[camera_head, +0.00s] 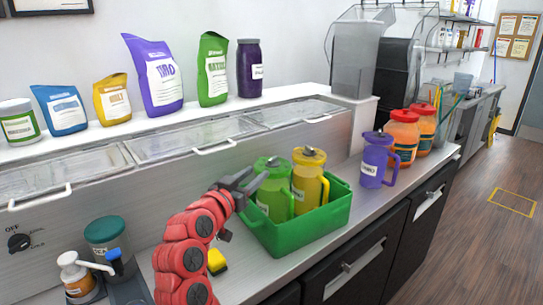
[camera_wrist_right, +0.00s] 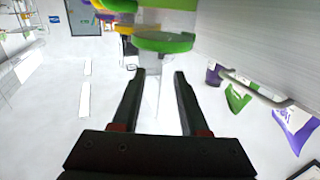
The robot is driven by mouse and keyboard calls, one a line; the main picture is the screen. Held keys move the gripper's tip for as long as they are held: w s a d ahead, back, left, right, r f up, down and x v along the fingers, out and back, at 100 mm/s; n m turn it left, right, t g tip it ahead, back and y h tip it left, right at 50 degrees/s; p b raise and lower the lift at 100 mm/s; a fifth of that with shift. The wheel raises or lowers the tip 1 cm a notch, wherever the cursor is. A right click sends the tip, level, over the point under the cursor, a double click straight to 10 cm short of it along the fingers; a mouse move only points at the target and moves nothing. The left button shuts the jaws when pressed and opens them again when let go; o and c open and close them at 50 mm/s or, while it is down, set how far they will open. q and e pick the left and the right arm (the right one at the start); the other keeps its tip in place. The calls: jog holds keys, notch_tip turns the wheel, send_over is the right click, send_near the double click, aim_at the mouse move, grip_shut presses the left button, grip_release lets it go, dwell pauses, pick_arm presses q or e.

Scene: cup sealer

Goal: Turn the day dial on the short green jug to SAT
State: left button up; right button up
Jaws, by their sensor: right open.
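The green jug (camera_head: 277,200) stands upright at the left end of the green bin (camera_head: 310,222), with a dark grey dial (camera_head: 273,162) on its lid. The day marks are too small to read. My right gripper (camera_head: 252,181) is beside the jug's upper left side, and its jaws partly cover the jug. In the right wrist view its two dark fingers (camera_wrist_right: 160,74) are apart with nothing held between them. A green round part (camera_wrist_right: 163,42), apparently the jug's top, lies just beyond the fingertips. I cannot tell whether they touch. My left gripper is out of view.
A yellow jug (camera_head: 310,187) shares the bin, close to the green jug's right. A purple jug (camera_head: 375,160) and orange jars (camera_head: 403,138) stand farther right on the counter.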

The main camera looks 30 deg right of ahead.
aim_at(269, 162)
jog(key=p+x, duration=0.2)
jog(key=x, duration=0.8)
jog(key=shift+w+d, duration=0.15)
grip_shut()
